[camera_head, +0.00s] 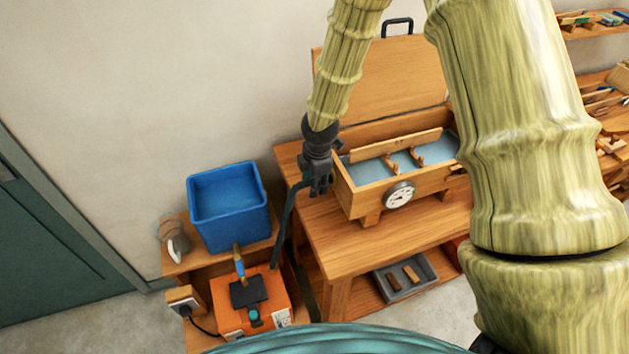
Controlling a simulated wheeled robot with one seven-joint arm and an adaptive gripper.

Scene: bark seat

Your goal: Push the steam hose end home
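The wooden steam box (373,196) stands on the bench with its lid raised and a round dial (399,195) on its front. The dark steam hose (286,228) rises from beside the orange steamer (262,307) to the left end of the box. My gripper (319,189) points down at that left end, right where the top of the hose comes up. The hose end and its inlet are hidden behind my gripper, so I cannot tell how far in it sits. The fingers are small and dark against the hose, and their opening is unclear.
A blue bin (228,205) and a clothes-iron-shaped thing (176,245) stand on the low stand at left. A grey tray (407,278) with brown blocks is on the shelf under the bench (385,245). Shelves with tools are at far right. My arm covers the right middle.

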